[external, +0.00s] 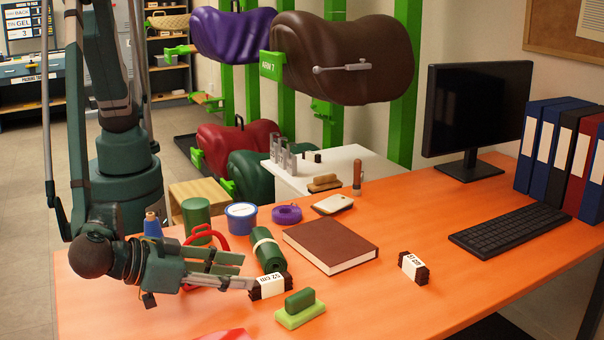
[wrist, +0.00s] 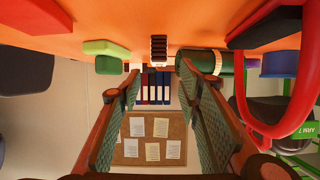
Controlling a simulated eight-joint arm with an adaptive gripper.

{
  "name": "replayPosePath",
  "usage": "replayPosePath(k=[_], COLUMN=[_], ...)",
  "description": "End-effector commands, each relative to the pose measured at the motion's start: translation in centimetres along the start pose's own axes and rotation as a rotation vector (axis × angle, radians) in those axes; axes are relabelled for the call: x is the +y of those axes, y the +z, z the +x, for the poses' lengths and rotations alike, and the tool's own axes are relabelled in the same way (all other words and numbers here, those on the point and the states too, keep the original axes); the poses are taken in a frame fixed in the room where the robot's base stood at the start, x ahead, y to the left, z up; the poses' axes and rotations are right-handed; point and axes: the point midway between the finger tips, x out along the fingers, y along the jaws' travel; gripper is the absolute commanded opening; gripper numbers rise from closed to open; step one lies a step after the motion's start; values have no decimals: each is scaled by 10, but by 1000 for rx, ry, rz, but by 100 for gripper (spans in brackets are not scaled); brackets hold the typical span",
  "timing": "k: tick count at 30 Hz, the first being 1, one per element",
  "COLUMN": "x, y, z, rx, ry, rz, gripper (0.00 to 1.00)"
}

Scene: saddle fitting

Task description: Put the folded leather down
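A dark brown folded leather bundle (external: 268,287) with a white "52 cm" band sits on the orange table, just off my fingertips in the external view. In the wrist view a dark ridged bundle (wrist: 159,48), apparently the same one, shows end-on between my fingers, with space on both sides. My gripper (external: 248,272) is low over the table and points right. Its fingers are spread apart in the wrist view (wrist: 162,78), with nothing held between them. A similar "51 cm" bundle (external: 413,268) lies farther right on the table.
A lime block with a green top (external: 300,311) stands close on the near side. A banded green roll (external: 267,252) lies on the far side, with a brown book (external: 330,246) beyond. A red loop (external: 205,236) is beside my gripper. The table (external: 375,315) is bare at front right.

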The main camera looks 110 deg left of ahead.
Motion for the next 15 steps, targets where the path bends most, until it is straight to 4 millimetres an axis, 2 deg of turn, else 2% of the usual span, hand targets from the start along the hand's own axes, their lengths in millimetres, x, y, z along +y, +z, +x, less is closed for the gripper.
replayPosePath(k=[4,15], x=[2,2], y=[8,9], z=[-5,-5], rx=[13,14], ry=[3,3], rz=[-15,-18], gripper=[35,35])
